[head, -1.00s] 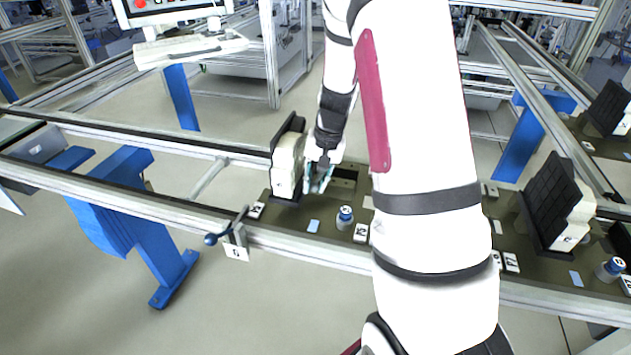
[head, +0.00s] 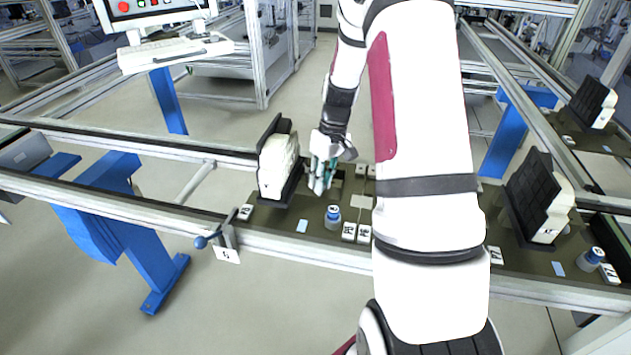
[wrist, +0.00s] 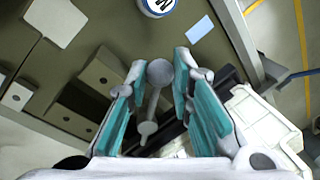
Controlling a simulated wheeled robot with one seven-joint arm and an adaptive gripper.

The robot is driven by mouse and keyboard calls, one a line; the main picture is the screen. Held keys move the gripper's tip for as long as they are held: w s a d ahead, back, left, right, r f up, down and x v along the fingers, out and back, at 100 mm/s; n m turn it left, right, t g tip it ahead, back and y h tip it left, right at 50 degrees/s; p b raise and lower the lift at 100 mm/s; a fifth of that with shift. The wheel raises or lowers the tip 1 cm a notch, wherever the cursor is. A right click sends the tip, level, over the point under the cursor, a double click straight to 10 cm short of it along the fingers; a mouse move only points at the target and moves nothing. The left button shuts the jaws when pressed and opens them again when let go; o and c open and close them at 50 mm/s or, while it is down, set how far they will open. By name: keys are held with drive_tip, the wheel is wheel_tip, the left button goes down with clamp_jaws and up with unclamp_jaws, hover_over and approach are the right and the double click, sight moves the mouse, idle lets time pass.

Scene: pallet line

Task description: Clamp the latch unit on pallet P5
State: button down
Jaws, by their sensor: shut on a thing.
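The pallet (head: 268,222) at the station marked 5 lies on the near conveyor rail. A cream-white block with a black backing plate (head: 277,165) stands upright on its left part; its pale side also shows at the right of the wrist view (wrist: 262,125). My gripper (head: 321,180) is above the pallet, just right of this block. In the wrist view my teal-padded fingers (wrist: 170,90) stand on either side of a grey lever-like part with round ends (wrist: 152,100), and my gripper is shut on it. Pad contact is hard to see.
A blue-knobbed lever (head: 202,242) is on the front rail. Another pallet with a similar block (head: 540,200) is at right. My arm hides the middle.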

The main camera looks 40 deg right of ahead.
drive_tip(key=shift+w+d+r+n+g+h, duration=0.15)
drive_tip(key=shift+w+d+n+g, duration=0.15)
drive_tip(key=shift+d+n, duration=1.15)
drive_tip(key=shift+w+d+f+n+g+h, duration=0.1)
drive_tip(key=shift+w+d+n+g, duration=0.45)
drive_tip(key=shift+n, duration=1.45)
drive_tip(key=shift+w+d+r+n+g+h, duration=0.1)
drive_tip(key=shift+d+n+h, duration=0.05)
drive_tip(key=shift+d+n, duration=1.35)
drive_tip(key=shift+a+n, duration=0.2)
drive_tip(key=shift+n, duration=0.15)
drive_tip(key=c, duration=1.4)
unclamp_jaws()
drive_tip(key=shift+w+d+r, duration=0.25)
drive_tip(key=shift+w+r, duration=0.05)
drive_tip(key=shift+r, duration=1.65)
drive_tip(key=shift+w+d+r, duration=0.2)
drive_tip(key=shift+w+r, duration=0.05)
drive_tip(key=shift+r, duration=1.65)
drive_tip(key=shift+w+d+r, duration=0.25)
drive_tip(key=shift+w+r, duration=0.05)
drive_tip(key=shift+r, duration=1.65)
